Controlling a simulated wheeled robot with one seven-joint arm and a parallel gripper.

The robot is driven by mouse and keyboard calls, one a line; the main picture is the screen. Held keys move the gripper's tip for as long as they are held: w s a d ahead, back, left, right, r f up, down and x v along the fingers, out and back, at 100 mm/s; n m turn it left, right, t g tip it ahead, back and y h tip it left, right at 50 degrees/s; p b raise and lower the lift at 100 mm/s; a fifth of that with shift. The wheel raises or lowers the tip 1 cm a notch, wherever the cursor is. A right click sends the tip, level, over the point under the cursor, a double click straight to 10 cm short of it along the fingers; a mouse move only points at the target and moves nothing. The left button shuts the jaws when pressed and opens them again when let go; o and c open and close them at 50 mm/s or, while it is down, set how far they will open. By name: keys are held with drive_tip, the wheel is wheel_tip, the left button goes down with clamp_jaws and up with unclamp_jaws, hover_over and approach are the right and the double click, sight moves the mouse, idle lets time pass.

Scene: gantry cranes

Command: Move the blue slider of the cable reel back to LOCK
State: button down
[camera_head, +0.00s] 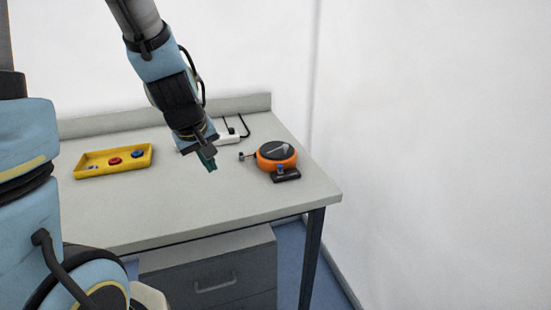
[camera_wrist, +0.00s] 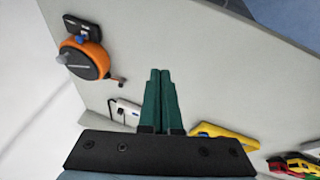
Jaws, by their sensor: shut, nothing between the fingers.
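The cable reel (camera_head: 269,158) is orange with a dark top and a crank, and stands on the right part of the table. Its blue slider (camera_head: 281,169) sits on a small black base at the reel's front; the LOCK marking is too small to read. The reel also shows at the upper left of the wrist view (camera_wrist: 86,60), with the blue slider (camera_wrist: 82,29) at its far side. My gripper (camera_head: 210,168) is shut and empty, above the table to the left of the reel. Its green fingers (camera_wrist: 160,75) lie together in the wrist view, apart from the reel.
A yellow tray (camera_head: 93,173) with red and blue parts lies on the left of the table. A white power strip (camera_head: 228,138) with black cables is at the back, near the raised rear edge. The table front is clear. A white wall stands to the right.

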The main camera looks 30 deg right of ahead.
drive_tip(key=s+d+r+n+t+p, duration=0.1)
drive_tip(key=s+d+n+p, duration=0.1)
drive_tip(key=d, duration=1)
drive_tip(key=shift+s+d+r+t, duration=0.2)
drive_tip(key=shift+t, duration=0.2)
approach(280, 169)
drive_tip(key=a+f, duration=0.1)
drive_tip(key=w+a+f, duration=0.2)
drive_tip(key=f, duration=0.1)
drive_tip(key=shift+a+f+b, duration=0.15)
drive_tip(key=shift+a+b, duration=0.15)
drive_tip(key=shift+a, duration=0.05)
drive_tip(key=shift+w+d+f+h+p, duration=0.1)
drive_tip(key=shift+w+d+h+p, duration=0.05)
drive_tip(key=shift+d+p, duration=0.4)
drive_tip(key=shift+w+d+f+h+p, duration=0.1)
drive_tip(key=shift+w+d+h+p, duration=0.15)
drive_tip(key=shift+d, duration=0.35)
drive_tip(key=shift+w+d+f+p, duration=0.15)
drive_tip(key=shift+d+p, duration=0.05)
drive_tip(key=shift+d, duration=0.2)
drive_tip(key=shift+w+d+f+p, duration=0.15)
drive_tip(key=shift+d, duration=0.2)
